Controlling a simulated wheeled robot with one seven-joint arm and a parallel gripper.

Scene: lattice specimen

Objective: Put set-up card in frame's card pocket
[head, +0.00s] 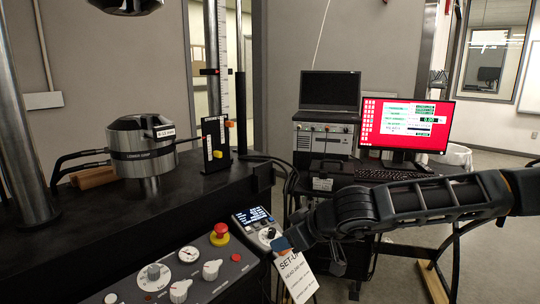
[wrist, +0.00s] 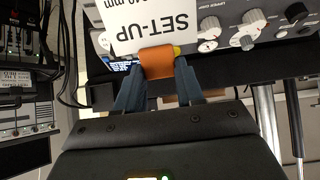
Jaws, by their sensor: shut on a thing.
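The white set-up card (head: 296,276), printed "SET-UP", hangs tilted below my gripper (head: 284,244) at the right front corner of the test frame's control panel. In the wrist view the card (wrist: 150,22) reads upside down, and its far part runs out of the picture. My gripper (wrist: 158,68) is shut on an orange tab (wrist: 157,62) at the card's edge, with a blue finger on each side. The test frame (head: 90,235) has a black deck and a grey column. I cannot make out its card pocket in either view.
The control panel (head: 178,278) carries knobs, gauges and a red emergency stop (head: 219,233). A small lit display unit (head: 256,222) is close to my gripper. The lower grip (head: 142,145) stands on the deck. A monitor (head: 405,125) and keyboard (head: 392,175) are behind my arm.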

